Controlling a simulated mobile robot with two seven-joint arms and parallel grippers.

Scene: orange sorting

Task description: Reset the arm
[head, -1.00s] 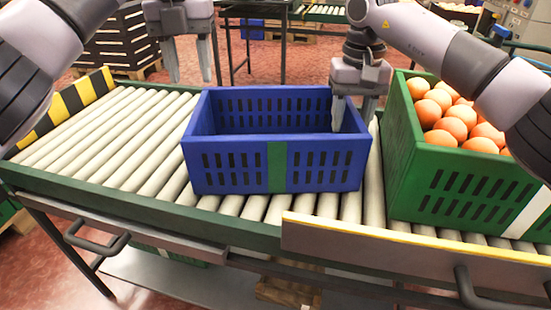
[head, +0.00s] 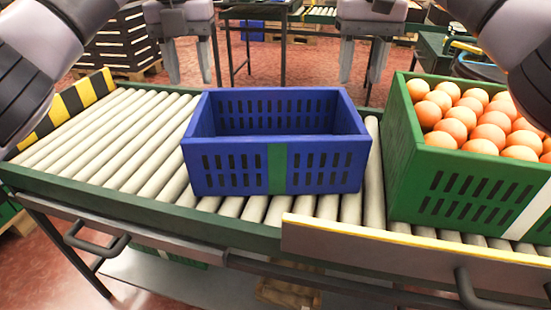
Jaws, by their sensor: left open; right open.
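My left gripper (head: 190,78) is open and empty, raised above the far edge of the conveyor at upper left. My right gripper (head: 361,78) is open and empty, raised at a similar height behind the right end of the blue crate. Both grippers point down. The blue crate (head: 230,168) with a green stripe stands on the rollers in the middle, and its visible inside looks empty. The green crate (head: 455,190) stands to its right and holds many oranges (head: 478,125). Neither gripper touches a crate.
The roller conveyor (head: 105,140) is clear left of the blue crate, up to a yellow-black striped end board (head: 62,108). A yellow-topped guard rail (head: 400,255) runs along the front right. Dark stacked crates (head: 125,50) stand behind at left.

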